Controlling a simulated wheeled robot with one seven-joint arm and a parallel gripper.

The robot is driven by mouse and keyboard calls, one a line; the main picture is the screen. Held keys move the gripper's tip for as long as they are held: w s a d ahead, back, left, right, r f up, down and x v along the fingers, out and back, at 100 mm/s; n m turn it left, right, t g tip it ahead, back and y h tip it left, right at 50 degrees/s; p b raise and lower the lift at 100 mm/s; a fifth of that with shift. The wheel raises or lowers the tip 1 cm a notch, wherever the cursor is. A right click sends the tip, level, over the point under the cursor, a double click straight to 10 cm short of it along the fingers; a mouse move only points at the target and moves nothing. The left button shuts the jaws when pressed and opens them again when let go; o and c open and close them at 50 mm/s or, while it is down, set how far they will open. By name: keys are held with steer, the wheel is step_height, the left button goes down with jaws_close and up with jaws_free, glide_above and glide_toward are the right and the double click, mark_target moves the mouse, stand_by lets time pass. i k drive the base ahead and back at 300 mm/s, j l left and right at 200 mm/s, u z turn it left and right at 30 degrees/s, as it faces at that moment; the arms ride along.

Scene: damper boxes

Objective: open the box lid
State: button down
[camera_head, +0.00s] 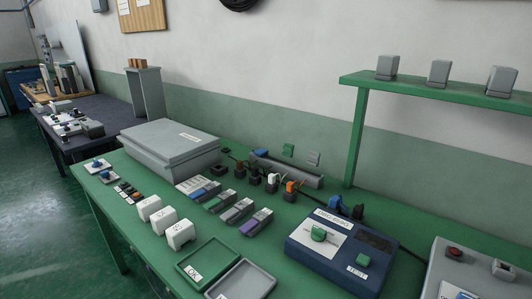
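A large grey box (165,162) with a flat lid (172,140) sits at the back left of the green table. The lid lies flat on the box and looks closed; a small white label is on its top. My gripper does not show in the head camera view.
On the green table (150,258) are several white blocks (181,234), small grey modules (239,210), a green tray (208,262), a grey tray (243,281) and a blue tester (335,250). A green shelf (435,91) stands at the back right. The aisle at left is clear floor.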

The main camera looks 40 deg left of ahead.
mark_target(167, 144)
steer(key=j, duration=4.35)
steer(key=i+j, duration=0.1)
steer(key=j, duration=0.6)
steer(key=i+j+u, duration=0.1)
steer(key=j, duration=0.25)
steer(key=i+j, duration=0.05)
